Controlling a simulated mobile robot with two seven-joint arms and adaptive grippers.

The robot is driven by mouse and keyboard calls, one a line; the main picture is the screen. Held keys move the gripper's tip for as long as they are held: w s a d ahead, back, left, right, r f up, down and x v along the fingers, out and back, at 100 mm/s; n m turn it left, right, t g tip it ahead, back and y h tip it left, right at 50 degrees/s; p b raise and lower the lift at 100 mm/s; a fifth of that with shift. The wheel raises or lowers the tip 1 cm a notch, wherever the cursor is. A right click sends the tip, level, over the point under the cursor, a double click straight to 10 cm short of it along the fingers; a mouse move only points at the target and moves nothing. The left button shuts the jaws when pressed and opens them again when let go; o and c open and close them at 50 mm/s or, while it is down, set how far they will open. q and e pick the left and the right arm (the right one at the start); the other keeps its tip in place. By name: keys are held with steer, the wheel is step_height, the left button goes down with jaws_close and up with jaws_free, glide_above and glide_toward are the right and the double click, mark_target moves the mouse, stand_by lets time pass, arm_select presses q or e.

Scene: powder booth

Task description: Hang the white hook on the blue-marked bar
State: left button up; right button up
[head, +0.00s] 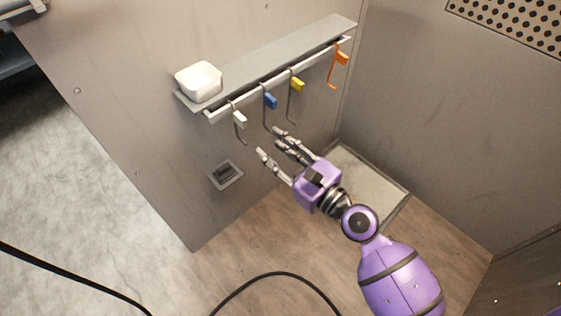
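The white hook (240,119) hangs at the near left end of a pale rail (285,75) under a grey wall shelf. A blue-tagged hook (270,101), a yellow-tagged hook (297,84) and an orange hook (341,58) hang farther along the same rail. No separate bar with a blue mark is clear to me. My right gripper (269,141) is open and appears empty. In the picture its fingers are just below the blue-tagged hook and to the lower right of the white hook. My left gripper is not in view.
A wall socket (225,174) is below the rail. A shallow floor tray (368,184) lies in the booth corner. Black cable (277,274) runs across the floor.

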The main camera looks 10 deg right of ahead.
mark_target(245, 124)
steer(key=shift+m, duration=0.8)
steer(key=p+x, duration=0.1)
steer(key=x, duration=1.1)
steer(key=shift+w+f, duration=0.15)
steer(key=shift+w, duration=0.2)
jaws_close()
